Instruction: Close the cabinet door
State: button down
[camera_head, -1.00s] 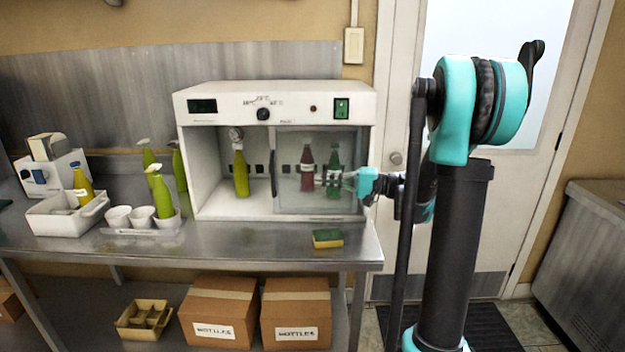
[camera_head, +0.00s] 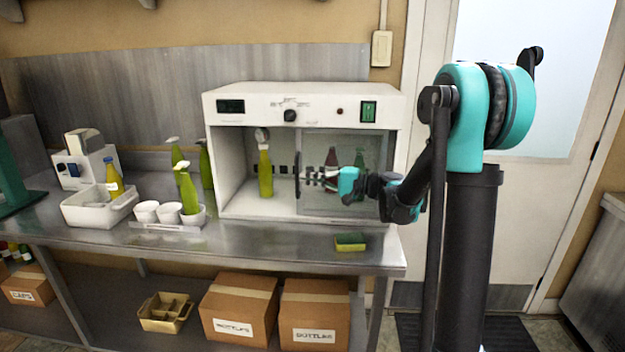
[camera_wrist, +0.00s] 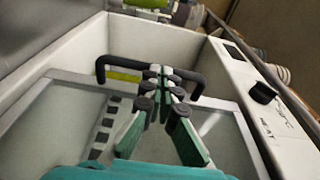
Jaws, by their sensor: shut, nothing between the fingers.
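The white cabinet (camera_head: 390,107) stands on the steel bench, and its left half is open. Its clear sliding door (camera_head: 333,208) covers the right half; the frame also shows in the wrist view (camera_wrist: 40,95). A black bar handle (camera_head: 297,182) sits upright on the door's left edge; it crosses the wrist view (camera_wrist: 103,68). My gripper (camera_head: 308,177) is in front of the door, with its fingers shut and pointing at the handle. In the wrist view the fingertips (camera_wrist: 161,75) overlap the handle's middle. I cannot tell whether they touch it.
A yellow-green bottle (camera_head: 265,172) stands inside the open half; darker bottles show behind the door. Spray bottles (camera_head: 189,190), white cups (camera_head: 146,212) and a white bin (camera_head: 90,215) stand left of the cabinet. A sponge (camera_head: 350,242) lies in front. Boxes (camera_head: 315,310) sit below.

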jog(key=s+x, duration=0.3)
jog(key=x, duration=1)
jog(key=s+a+x, duration=0.1)
jog(key=s+x, duration=0.1)
jog(key=x, duration=1.1)
jog(key=shift+a, duration=0.25)
